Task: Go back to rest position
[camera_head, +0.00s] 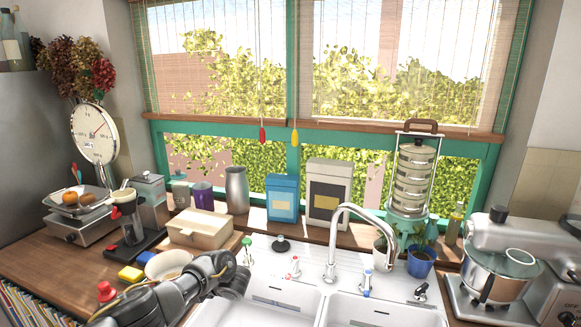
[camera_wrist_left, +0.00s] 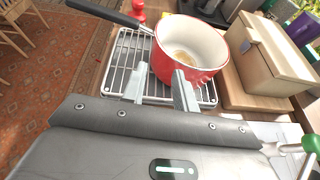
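My left arm (camera_head: 150,300) reaches in from the lower left of the head view, over the counter beside the sink. Its fingertips cannot be made out there. In the left wrist view my left gripper (camera_wrist_left: 160,92) has its two fingers apart with nothing between them. Just beyond them is a red pan (camera_wrist_left: 191,49) with a cream inside and a dark handle, on a wire rack (camera_wrist_left: 130,55). Contact between fingers and pan cannot be told. The pan's pale inside (camera_head: 168,263) shows partly behind my arm in the head view. My right gripper is not in view.
A beige box (camera_head: 200,229) stands behind the pan area. The sink (camera_head: 283,292) and curved tap (camera_head: 334,235) are right of my arm.

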